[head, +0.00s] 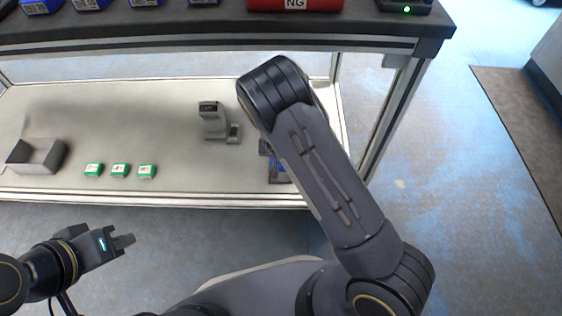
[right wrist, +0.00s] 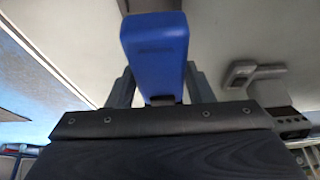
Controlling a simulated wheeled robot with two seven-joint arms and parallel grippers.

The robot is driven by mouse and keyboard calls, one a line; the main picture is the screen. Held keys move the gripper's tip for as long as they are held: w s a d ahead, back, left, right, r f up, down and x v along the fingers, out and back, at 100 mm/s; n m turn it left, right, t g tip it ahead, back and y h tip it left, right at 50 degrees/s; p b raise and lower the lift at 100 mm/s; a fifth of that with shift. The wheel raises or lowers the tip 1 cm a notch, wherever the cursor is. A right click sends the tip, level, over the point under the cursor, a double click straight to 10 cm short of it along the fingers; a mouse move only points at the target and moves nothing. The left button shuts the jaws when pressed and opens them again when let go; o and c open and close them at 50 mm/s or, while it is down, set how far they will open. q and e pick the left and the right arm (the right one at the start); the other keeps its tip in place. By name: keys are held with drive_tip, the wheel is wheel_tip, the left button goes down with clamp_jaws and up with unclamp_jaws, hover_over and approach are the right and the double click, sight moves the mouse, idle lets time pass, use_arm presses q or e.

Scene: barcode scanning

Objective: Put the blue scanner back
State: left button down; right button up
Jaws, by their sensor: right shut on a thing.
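The blue scanner (right wrist: 155,50) fills the upper middle of the right wrist view, between the two fingers of my right gripper (right wrist: 162,88), which is shut on it. In the head view my right arm hides most of that gripper; a small blue and dark part (head: 279,174) shows beside the forearm at the table's front edge. A grey stand (head: 213,122) stands upright on the table left of my right arm. A grey stand-like shape (right wrist: 252,72) also shows right of the scanner in the right wrist view. My left gripper (head: 120,243) is in front of the table, apart from everything; its finger gap is unclear.
A grey open box (head: 38,155) and several small green-and-white boxes (head: 119,170) sit on the left of the white table (head: 180,182). A dark upper shelf (head: 200,34) overhangs the back, carrying blue boxes and a red NG bin (head: 295,5). A table post (head: 390,120) stands right of my arm.

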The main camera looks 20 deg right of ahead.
drive_tip(key=shift+w+d+f+b, duration=0.15)
drive_tip(key=shift+w+d+f, duration=0.15)
drive_tip(key=shift+f, duration=0.2)
drive_tip(key=shift+w+d+f+b, duration=0.15)
drive_tip(key=shift+w+f, duration=0.2)
drive_tip(key=shift+f, duration=0.1)
drive_tip(key=f+b, duration=0.1)
drive_tip(key=f, duration=0.1)
drive_tip(key=f+b, duration=0.1)
drive_tip(key=f, duration=0.1)
drive_tip(key=shift+w+d+b, duration=0.2)
drive_tip(key=shift+w+b, duration=0.05)
drive_tip(key=shift+b, duration=0.05)
drive_tip(key=shift+r, duration=0.15)
drive_tip(key=shift+f+b, duration=0.3)
drive_tip(key=shift+f, duration=0.25)
drive_tip(key=shift+f, duration=0.1)
